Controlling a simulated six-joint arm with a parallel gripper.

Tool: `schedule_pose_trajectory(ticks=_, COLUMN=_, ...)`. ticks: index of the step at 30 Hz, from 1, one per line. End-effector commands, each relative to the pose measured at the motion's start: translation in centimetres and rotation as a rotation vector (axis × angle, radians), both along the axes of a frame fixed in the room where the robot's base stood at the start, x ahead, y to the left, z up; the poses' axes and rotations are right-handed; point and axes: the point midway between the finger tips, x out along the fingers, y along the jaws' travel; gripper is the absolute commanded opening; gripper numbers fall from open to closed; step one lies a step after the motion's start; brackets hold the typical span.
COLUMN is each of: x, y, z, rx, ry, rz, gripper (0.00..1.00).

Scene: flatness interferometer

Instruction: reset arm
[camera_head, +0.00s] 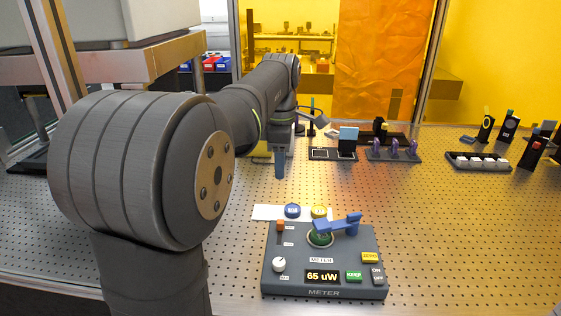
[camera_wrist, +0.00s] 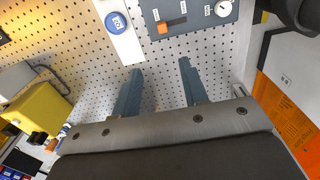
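My gripper (camera_wrist: 158,85) shows in the wrist view with its two blue-grey fingers apart and nothing between them. Perforated table top shows between and beyond the fingers. In the head view my arm reaches away over the table, and a finger of my gripper (camera_head: 280,165) points down behind the meter box. The grey meter box (camera_head: 325,260) reads 65 uW and stands at the front, with a blue lever-like piece (camera_head: 340,225) on top. Its edge also shows at the top of the wrist view (camera_wrist: 195,14).
A white strip with a blue round piece (camera_head: 292,210) and a yellow round piece (camera_head: 319,211) lies behind the meter. Small fixtures with a blue block (camera_head: 348,139) and purple clips (camera_head: 394,148) stand farther back. A rack of white blocks (camera_head: 481,162) is at right. The right front table is clear.

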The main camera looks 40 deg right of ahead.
Motion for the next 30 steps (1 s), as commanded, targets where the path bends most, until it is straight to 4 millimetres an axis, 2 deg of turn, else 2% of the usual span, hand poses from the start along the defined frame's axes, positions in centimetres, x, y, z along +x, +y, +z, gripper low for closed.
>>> schedule_pose_trajectory(ticks=17, x=0.0, y=0.0, z=-0.4, rx=0.001, ry=0.001, rz=0.000, gripper=0.40)
schedule_pose_trajectory(ticks=23, x=0.0, y=0.0, z=-2.8, rx=0.004, ry=0.002, rz=0.000, gripper=0.40)
schedule_pose_trajectory(ticks=30, x=0.0, y=0.0, z=-7.6, rx=0.004, ry=0.003, rz=0.000, gripper=0.40)
